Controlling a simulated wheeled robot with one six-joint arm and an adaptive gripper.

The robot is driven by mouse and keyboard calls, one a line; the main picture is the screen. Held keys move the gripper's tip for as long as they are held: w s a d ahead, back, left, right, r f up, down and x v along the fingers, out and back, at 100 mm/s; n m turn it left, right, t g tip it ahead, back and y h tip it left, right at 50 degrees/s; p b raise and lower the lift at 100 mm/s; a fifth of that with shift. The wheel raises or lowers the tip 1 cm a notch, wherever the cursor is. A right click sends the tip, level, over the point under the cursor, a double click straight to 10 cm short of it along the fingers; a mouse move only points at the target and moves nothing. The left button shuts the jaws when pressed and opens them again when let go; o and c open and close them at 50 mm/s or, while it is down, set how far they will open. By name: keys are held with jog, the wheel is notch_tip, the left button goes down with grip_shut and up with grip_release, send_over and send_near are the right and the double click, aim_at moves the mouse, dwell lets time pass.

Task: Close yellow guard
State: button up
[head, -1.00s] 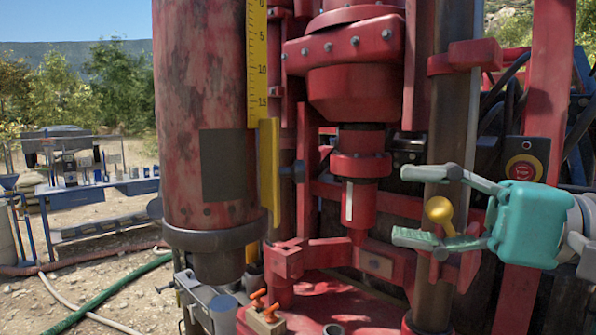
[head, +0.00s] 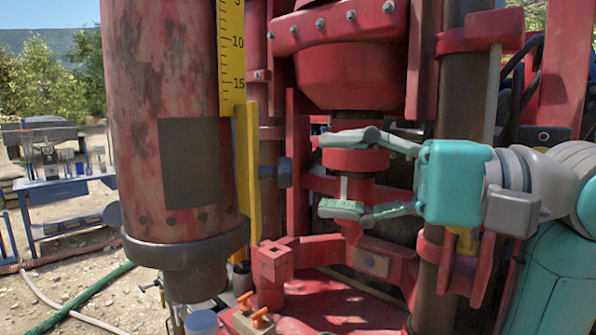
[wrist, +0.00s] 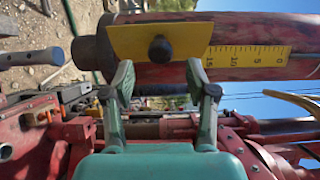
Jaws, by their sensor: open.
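The yellow guard (head: 247,185) is a narrow upright plate seen nearly edge-on in the head view, at the right side of the big red cylinder. A dark round knob (head: 284,173) sticks out from it to the right. In the wrist view the guard (wrist: 130,41) is a flat yellow plate, and its knob (wrist: 160,49) faces the camera. My gripper (head: 332,175) is open and empty, to the right of the knob at about its height, with a gap between. In the wrist view the knob lies beyond and between the fingertips (wrist: 160,75), apart from both.
The red cylinder (head: 150,80) with a yellow scale (head: 231,60) stands at the left. Red drill parts (head: 352,60) stand behind my fingers. A dark column (head: 463,100) stands behind my gripper. Orange-handled valves (head: 262,318) sit low in front. Free air lies between fingertips and knob.

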aim_at(253, 169)
jog(key=shift+w+a, duration=0.2)
jog(key=shift+a, duration=0.95)
jog(key=shift+w+a, duration=0.15)
jog(key=shift+a, duration=1)
grip_shut()
